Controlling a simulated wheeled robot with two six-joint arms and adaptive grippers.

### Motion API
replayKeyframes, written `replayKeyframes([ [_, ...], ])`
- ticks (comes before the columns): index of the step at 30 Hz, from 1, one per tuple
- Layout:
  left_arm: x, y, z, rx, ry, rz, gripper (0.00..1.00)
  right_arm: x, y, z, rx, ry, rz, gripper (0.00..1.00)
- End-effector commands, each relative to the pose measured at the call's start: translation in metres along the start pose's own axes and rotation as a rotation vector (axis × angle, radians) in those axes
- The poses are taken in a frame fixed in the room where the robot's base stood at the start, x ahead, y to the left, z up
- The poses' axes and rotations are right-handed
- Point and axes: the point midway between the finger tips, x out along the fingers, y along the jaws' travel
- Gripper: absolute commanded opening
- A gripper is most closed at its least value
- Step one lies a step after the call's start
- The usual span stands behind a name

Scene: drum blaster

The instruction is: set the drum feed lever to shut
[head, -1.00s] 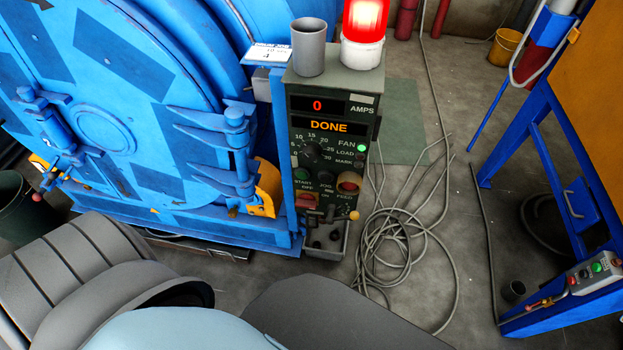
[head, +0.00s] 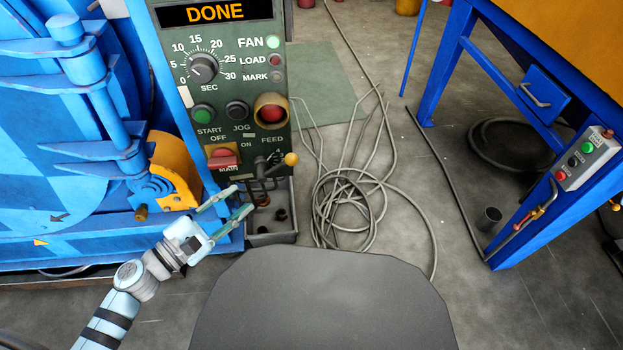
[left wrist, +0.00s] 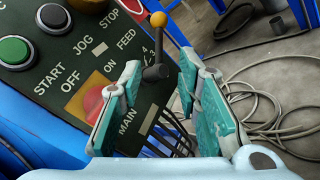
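The drum feed lever is a short dark lever with an orange ball knob (head: 291,158) on the lower right of the green control panel (head: 227,100), below the FEED label. The knob points to the right and slightly up in the head view. In the left wrist view the knob (left wrist: 158,19) and the dark lever hub (left wrist: 156,72) appear between the fingers. My left gripper (head: 241,200) is open and empty, just below and left of the lever, with no clear contact. The scale marks beside the lever are partly hidden. My right gripper is not in view.
The red MAIN switch (head: 222,156) sits left of the lever, and a red stop button in a yellow collar (head: 271,112) above it. A grey bin (head: 268,238) is below the panel. The blue drum machine (head: 70,130) stands left; coiled cable (head: 345,205) lies right.

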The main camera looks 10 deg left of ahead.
Motion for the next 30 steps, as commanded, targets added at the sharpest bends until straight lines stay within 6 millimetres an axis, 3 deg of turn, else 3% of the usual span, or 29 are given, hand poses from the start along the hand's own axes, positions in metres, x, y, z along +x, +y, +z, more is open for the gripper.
replayKeyframes([
  [9, 0.083, 0.003, 0.004, -0.001, 0.0, 0.003, 0.31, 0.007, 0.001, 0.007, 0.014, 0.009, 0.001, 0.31],
  [15, 0.121, 0.002, 0.001, 0.0, 0.003, 0.001, 0.31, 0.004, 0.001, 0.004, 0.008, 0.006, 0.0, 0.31],
  [21, 0.135, 0.001, 0.001, 0.002, 0.004, -0.001, 0.31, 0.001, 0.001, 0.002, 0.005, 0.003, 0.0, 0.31],
  [28, 0.135, 0.001, 0.001, 0.003, 0.004, -0.002, 0.31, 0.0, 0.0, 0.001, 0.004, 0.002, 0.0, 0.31],
  [30, 0.135, 0.001, 0.001, 0.003, 0.005, -0.002, 0.19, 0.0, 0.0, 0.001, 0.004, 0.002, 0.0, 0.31],
])
